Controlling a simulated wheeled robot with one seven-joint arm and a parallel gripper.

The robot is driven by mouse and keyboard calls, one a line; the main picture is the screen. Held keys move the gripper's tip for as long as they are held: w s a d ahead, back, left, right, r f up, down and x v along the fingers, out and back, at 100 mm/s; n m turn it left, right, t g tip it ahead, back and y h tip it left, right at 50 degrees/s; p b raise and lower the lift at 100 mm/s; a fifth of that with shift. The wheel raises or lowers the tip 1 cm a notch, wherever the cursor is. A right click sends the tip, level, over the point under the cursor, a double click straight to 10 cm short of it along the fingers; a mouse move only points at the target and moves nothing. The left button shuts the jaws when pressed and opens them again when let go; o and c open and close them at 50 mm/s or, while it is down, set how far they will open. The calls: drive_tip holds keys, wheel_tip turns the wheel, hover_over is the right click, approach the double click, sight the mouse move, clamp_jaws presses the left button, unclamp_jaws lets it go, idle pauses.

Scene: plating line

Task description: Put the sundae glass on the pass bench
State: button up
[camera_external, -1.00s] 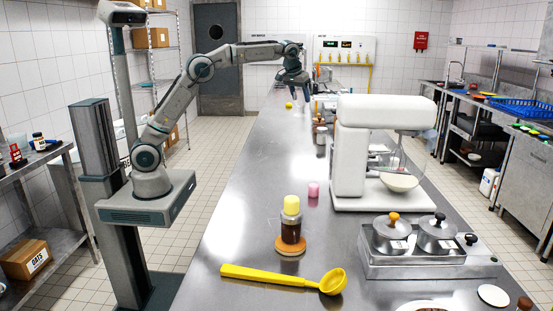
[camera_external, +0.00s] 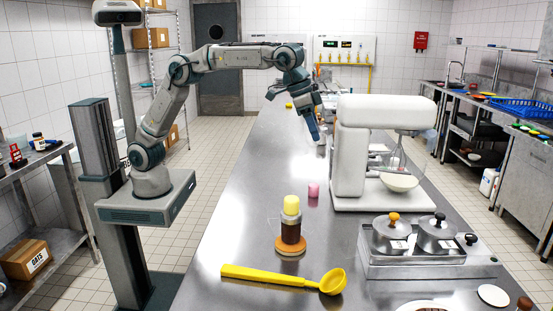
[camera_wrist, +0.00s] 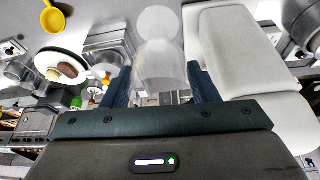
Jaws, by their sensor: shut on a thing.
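My gripper (camera_external: 315,132) is over the long steel bench (camera_external: 240,200), left of the white stand mixer. In the wrist view, my gripper (camera_wrist: 160,88) is shut on a clear, see-through glass (camera_wrist: 158,55), the sundae glass, held between its two dark blue fingers. The glass is hard to make out in the external view. No label shows which surface is the pass bench.
The white mixer (camera_external: 352,150) stands close to the right of my gripper. The bench's left strip is clear.

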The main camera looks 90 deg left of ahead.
drive_tip(key=s+d+m+h, duration=0.1)
drive_tip(key=s+d+m, duration=0.1)
drive_tip(key=s+d, duration=0.45)
drive_tip(key=s+d+m+h, duration=0.1)
drive_tip(key=s+d+m, duration=0.15)
drive_tip(key=d, duration=0.75)
drive_tip(key=s+d+m, duration=0.2)
drive_tip(key=s+d, duration=0.4)
drive_tip(key=d, duration=0.2)
drive_tip(key=s+d+m+g+h, duration=0.1)
drive_tip(key=s+d+m, duration=0.2)
drive_tip(key=s+d, duration=0.55)
drive_tip(key=s+d+m+g+h, duration=0.1)
drive_tip(key=s+d+m+g, duration=0.15)
drive_tip(key=s+d, duration=0.65)
drive_tip(key=s+a+f, duration=0.3)
drive_tip(key=f, duration=0.7)
drive_tip(key=shift+m+t, duration=0.3)
drive_tip(key=shift+t, duration=0.25)
drive_tip(key=shift+w+a+f+p, duration=0.25)
drive_tip(key=shift+w+f+p, duration=0.6)
drive_tip(key=shift+w+f, duration=1.1)
drive_tip(key=shift+w+a+f+p, duration=0.2)
drive_tip(key=shift+w+f+p, duration=0.6)
drive_tip(key=shift+w+f, duration=1.1)
drive_tip(key=shift+w+a+f+p, duration=0.25)
drive_tip(key=shift+w+f+p, duration=0.6)
drive_tip(key=shift+w+f, duration=1.1)
drive_tip(key=shift+f, duration=0.15)
drive_tip(key=o, duration=1.5)
